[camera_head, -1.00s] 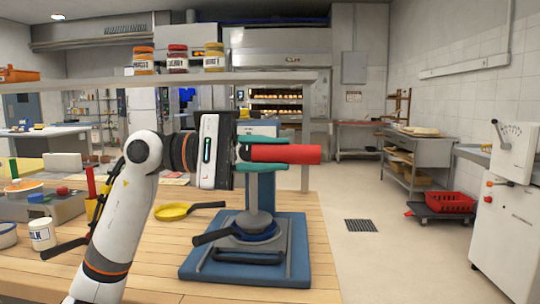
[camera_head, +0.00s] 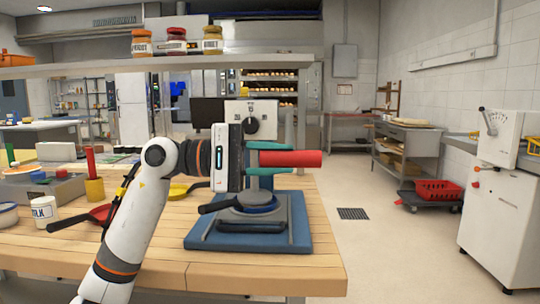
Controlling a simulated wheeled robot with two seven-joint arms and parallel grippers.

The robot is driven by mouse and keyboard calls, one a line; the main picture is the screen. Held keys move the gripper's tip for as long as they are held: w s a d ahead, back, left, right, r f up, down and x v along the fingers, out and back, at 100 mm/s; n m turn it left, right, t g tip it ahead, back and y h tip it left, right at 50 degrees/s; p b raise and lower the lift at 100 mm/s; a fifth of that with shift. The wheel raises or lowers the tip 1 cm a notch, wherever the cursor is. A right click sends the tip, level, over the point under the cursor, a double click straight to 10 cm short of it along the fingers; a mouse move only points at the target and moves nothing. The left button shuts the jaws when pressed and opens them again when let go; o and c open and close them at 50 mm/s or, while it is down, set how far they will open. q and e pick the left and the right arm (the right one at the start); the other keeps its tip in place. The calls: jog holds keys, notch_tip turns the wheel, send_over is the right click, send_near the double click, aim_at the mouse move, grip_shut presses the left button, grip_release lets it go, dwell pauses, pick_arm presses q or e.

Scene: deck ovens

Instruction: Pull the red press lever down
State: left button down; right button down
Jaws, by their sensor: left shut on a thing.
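The red press lever (camera_head: 295,159) is a thick red bar lying about level above the press. My left gripper (camera_head: 268,158) comes in from the left, its teal fingers above and below the lever's left part, shut on it. The press stands on the bench below, with a blue base (camera_head: 293,240), a grey round plate with a dark handle (camera_head: 222,203) and a blue column mostly hidden behind the gripper. My right gripper is not in view.
A shelf (camera_head: 100,70) with several jars crosses above the arm. A white machine with a black knob (camera_head: 251,125) stands behind.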

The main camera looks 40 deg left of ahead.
pick_arm(q)
jog(key=shift+w+d+f, duration=0.1)
jog(key=shift+f, duration=0.35)
jog(key=c, duration=1.5)
grip_release()
jog(key=o, duration=0.4)
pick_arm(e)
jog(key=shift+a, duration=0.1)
pick_arm(q)
jog(key=shift+a+r, duration=0.15)
jog(key=shift+a, duration=0.05)
jog(key=shift+s+a, duration=0.25)
jog(key=shift+a, duration=0.05)
jog(key=b+v, duration=0.1)
jog(key=v, duration=1)
jog(key=shift+a+b, duration=0.1)
jog(key=shift+b, duration=0.2)
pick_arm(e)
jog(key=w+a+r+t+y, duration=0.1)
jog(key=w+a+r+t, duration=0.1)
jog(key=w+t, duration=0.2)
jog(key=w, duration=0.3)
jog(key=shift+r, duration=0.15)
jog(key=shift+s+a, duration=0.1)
